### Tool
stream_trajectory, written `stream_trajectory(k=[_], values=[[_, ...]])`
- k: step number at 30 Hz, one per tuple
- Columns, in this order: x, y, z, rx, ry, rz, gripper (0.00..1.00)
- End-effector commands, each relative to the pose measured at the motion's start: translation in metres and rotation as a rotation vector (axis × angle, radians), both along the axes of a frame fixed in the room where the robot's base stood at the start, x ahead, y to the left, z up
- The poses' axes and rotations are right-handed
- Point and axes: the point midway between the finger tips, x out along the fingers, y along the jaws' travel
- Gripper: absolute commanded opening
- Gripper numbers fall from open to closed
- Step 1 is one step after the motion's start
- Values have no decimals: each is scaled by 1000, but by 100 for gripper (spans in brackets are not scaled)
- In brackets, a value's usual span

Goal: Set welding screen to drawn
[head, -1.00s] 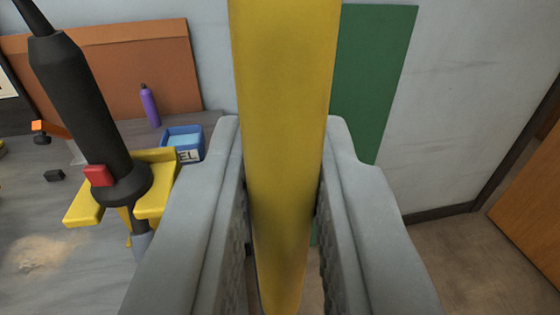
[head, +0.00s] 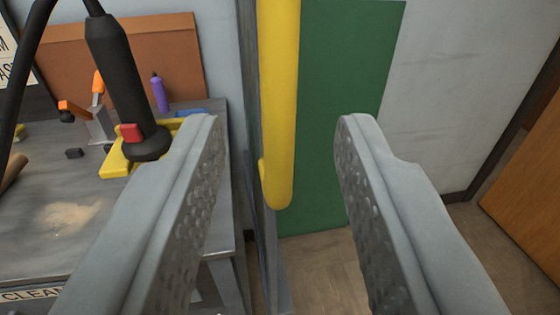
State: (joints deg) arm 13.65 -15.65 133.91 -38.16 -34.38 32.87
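The welding screen appears to be the green panel (head: 340,110), which hangs against the pale wall in the middle of the view. A thick yellow upright bar (head: 279,100) with a rounded lower end stands at its left edge. A grey metal post (head: 250,120) runs just left of the bar. My gripper (head: 280,128) is wide open and empty. The bar shows between its fingers, nearer the left one, with a gap on both sides. The bar appears to lie beyond the fingertips. The top of the bar and screen is out of view.
A grey workbench (head: 120,235) fills the left side. On it are a black torch (head: 122,85) in a yellow holder (head: 115,165), a purple bottle (head: 160,92) and clamps. A brown door (head: 525,200) is at the right. Floor (head: 325,270) shows below the screen.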

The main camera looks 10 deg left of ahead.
Motion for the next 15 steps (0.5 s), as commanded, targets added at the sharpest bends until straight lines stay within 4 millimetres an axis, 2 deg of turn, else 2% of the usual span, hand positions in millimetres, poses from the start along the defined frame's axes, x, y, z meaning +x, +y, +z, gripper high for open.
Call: stream_trajectory(k=[15], values=[[-79, -10, 0, -2, 0, -4, 35]])
